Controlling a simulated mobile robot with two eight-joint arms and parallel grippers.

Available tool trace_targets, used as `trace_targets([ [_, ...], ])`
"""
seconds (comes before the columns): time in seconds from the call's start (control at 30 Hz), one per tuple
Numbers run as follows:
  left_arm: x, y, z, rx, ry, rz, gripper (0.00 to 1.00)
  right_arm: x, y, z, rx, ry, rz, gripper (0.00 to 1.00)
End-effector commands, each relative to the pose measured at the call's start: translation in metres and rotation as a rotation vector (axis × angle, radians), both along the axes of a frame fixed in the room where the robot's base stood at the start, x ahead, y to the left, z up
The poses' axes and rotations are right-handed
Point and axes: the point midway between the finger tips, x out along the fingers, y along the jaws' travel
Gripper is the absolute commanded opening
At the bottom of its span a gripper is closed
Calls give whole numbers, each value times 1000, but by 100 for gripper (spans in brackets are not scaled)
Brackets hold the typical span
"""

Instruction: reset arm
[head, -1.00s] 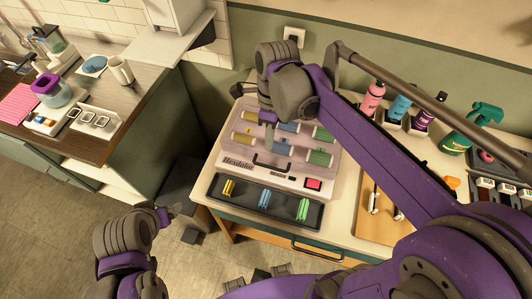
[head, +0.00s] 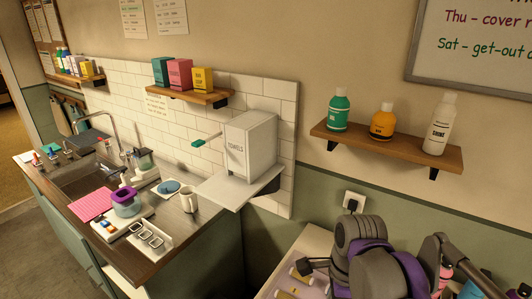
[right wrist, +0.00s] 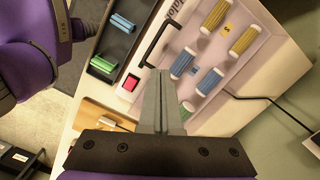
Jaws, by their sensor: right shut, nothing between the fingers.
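My right gripper (right wrist: 163,102) is shut and empty in the right wrist view. Its fingers point over a pale panel (right wrist: 205,105) with a black handle (right wrist: 157,40), a red button (right wrist: 131,83) and yellow, blue and green ribbed cylinders. The fingertips are in front of the panel; I cannot tell their height above it. In the head view my right arm rises at the bottom right, over a corner of the same panel (head: 282,284). My left gripper is out of view.
A black tray (right wrist: 118,45) beside the panel holds blue and green pieces. A black cable (right wrist: 275,100) runs to a wall outlet. The counter (head: 110,255) is at left.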

Motion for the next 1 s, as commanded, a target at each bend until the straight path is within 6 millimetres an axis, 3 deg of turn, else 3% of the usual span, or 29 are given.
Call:
trace_targets([
  [0.3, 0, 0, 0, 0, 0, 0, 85, -44, -21, -50, -153, -306, 853, 0],
  [0.53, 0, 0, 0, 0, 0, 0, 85, -67, -31, -83, -363, -427, 1383, 0],
  [0.7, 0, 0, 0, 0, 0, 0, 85, -75, -35, -95, -465, -448, 1586, 0],
  [1.0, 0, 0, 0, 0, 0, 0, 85, -76, -35, -97, -483, -450, 1623, 0],
])
